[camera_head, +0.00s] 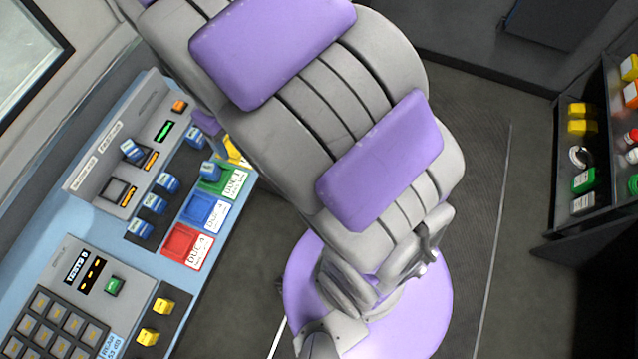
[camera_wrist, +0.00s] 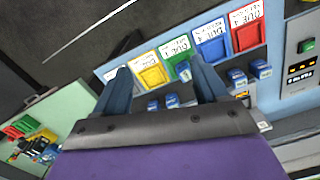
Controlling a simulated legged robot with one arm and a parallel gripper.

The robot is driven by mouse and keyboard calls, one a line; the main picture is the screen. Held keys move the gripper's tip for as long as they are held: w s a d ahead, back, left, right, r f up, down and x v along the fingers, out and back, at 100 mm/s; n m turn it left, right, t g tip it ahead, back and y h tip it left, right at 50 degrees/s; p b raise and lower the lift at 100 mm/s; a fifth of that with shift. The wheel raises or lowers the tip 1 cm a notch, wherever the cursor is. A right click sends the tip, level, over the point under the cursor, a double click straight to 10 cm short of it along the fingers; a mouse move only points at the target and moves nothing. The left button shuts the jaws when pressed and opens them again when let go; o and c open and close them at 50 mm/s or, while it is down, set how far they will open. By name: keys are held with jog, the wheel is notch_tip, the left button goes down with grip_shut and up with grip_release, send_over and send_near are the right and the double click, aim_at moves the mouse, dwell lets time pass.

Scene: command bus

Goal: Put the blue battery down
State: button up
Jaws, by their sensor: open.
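A blue battery (camera_head: 210,170) stands at the edge of the green panel (camera_head: 222,184) on the console. In the wrist view the battery (camera_wrist: 183,72) shows by the green panel (camera_wrist: 176,50), close to the inner side of my right-hand finger. My gripper (camera_wrist: 160,67) is open, with its two fingers wide apart on either side of the battery. I cannot tell whether a finger touches it. In the head view my arm hides part of my gripper. Other blue batteries (camera_head: 153,203) stand in a dark holder beside the panels; they also show in the wrist view (camera_wrist: 260,68).
A blue panel (camera_head: 207,211) and a red panel (camera_head: 187,246) lie beside the green one, and a yellow panel (camera_wrist: 150,68) on its other side. A keypad (camera_head: 60,325) and yellow blocks (camera_head: 163,306) are at the lower left. A shelf with coloured items (camera_head: 583,125) stands at the right.

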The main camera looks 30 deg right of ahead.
jog(key=s+d+r+m, duration=0.1)
jog(key=s+d+r, duration=0.1)
jog(key=s, duration=0.9)
jog(key=s+d+r+m+g, duration=0.1)
jog(key=s+d+r+m, duration=0.1)
jog(key=s, duration=0.9)
notch_tip(320, 180, up, 2)
jog(key=shift+d+r+m, duration=0.25)
jog(key=shift+d+m, duration=0.05)
jog(key=shift+d, duration=0.5)
jog(key=shift+a, duration=0.2)
jog(key=shift+d, duration=0.15)
